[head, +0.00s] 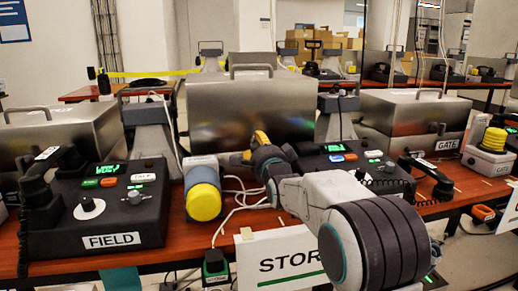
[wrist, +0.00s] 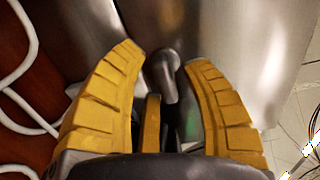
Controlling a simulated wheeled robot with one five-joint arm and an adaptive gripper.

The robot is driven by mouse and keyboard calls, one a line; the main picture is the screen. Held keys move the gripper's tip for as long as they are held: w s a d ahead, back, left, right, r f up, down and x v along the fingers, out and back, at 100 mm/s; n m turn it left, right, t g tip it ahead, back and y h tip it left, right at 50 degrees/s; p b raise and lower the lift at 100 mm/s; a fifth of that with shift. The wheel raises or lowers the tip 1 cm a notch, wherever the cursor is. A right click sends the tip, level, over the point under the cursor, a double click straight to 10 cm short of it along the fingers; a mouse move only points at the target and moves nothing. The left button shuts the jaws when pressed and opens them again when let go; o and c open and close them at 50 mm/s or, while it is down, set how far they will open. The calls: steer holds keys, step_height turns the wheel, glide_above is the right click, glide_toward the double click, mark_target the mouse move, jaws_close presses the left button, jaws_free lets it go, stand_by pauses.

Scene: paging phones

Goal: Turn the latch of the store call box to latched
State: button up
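The store call box (head: 235,100) is a brushed steel box with a top handle, at the middle of the table in the head view, behind the sign reading "STOR". Its steel front (wrist: 230,40) fills much of the wrist view. The latch (wrist: 165,75) is a dark grey lever on that front, pointing down and slightly right in the wrist view. In the head view my gripper (head: 254,146) is at the box's lower front and hides the latch.
A FIELD phone unit (head: 110,240) stands left, beside a grey cylinder with a yellow cap (head: 204,200). Another phone unit (head: 345,160) is partly behind my arm. A GATE steel box (head: 410,115) stands right. White cables (wrist: 20,85) lie on the red-brown table left of my gripper.

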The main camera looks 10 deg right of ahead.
jaws_close()
steer(key=shift+n, duration=0.4)
steer(key=n, duration=0.4)
steer(key=shift+d, duration=0.1)
steer(key=n, duration=0.4)
steer(key=shift+r, duration=0.1)
steer(key=n, duration=0.4)
steer(key=shift+d+r+n, duration=0.1)
steer(key=shift+n, duration=0.3)
steer(key=shift+r+n, duration=0.1)
steer(key=shift+n, duration=1.9)
